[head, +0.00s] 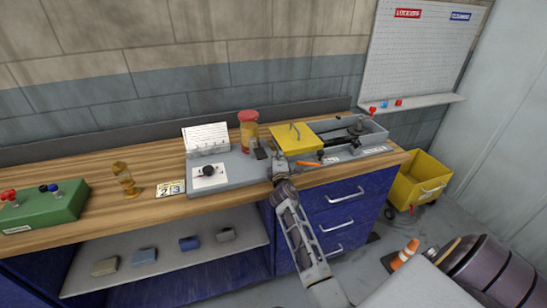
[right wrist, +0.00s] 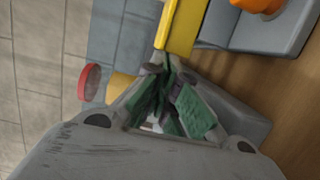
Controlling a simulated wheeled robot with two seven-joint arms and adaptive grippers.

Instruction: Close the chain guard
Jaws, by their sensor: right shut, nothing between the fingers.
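The yellow chain guard (head: 293,138), a flat cover with a handle on top, sits over the left part of a grey housing (head: 375,138). The housing's right part is uncovered and shows dark mechanical parts (head: 345,138). My right gripper (head: 262,150) is shut and empty just left of the guard. In the right wrist view, its green-padded fingers (right wrist: 163,82) are close to the guard's yellow edge (right wrist: 181,28); I cannot tell whether they touch. My left gripper is out of view.
A red-lidded jar (head: 249,132) stands behind my right gripper. A grey base with a black knob (head: 209,171) and a propped card (head: 206,138) lie to its left. An orange marker (head: 309,164) lies in front of the guard. A yellow cart (head: 421,180) stands right of the table.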

